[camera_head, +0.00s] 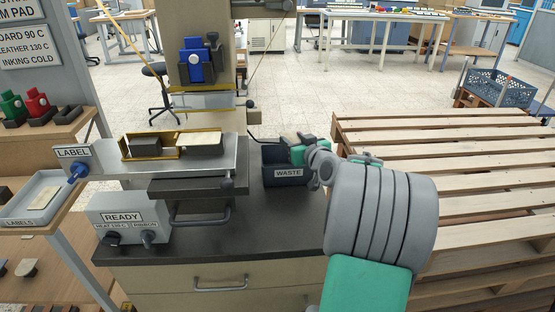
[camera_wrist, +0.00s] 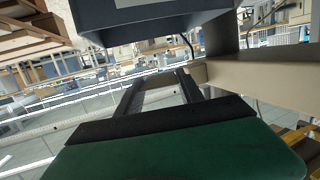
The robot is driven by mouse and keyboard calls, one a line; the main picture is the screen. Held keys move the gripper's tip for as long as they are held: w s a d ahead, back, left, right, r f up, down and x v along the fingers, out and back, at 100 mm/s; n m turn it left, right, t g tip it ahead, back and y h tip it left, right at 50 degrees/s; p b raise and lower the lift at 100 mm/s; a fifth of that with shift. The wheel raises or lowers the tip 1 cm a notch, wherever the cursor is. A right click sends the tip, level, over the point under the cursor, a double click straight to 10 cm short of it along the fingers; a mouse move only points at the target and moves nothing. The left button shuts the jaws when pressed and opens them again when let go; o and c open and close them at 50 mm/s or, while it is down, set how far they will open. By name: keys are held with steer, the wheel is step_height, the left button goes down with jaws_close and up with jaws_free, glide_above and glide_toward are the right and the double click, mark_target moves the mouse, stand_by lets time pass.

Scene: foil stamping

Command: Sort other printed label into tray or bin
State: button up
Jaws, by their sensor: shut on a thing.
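My gripper (camera_head: 297,143) is at the black bin marked WASTE (camera_head: 288,176), at its rear right edge and over its opening. In the wrist view its two dark fingers (camera_wrist: 158,88) reach up from the green palm. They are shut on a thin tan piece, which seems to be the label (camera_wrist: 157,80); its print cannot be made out. A dark box, likely the waste bin (camera_wrist: 150,18), fills the top of the wrist view. The grey tray marked LABELS (camera_head: 14,208) stands at the left with a cream label (camera_head: 38,197) in it.
The stamping press (camera_head: 200,70) stands left of the bin, with a gold-framed fixture (camera_head: 150,146) on its bed. A READY control box (camera_head: 125,220) is at the front left. A wooden pallet stack (camera_head: 450,150) lies right of my arm. The dark bench top (camera_head: 265,226) is clear before the bin.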

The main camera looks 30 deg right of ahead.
step_height(320, 180, down, 6)
steer(key=b, duration=0.3)
steer(key=shift+s, duration=0.1)
steer(key=o, duration=1.4)
steer(key=v, duration=0.7)
steer(key=shift+s, duration=0.4)
steer(key=shift+s, duration=0.1)
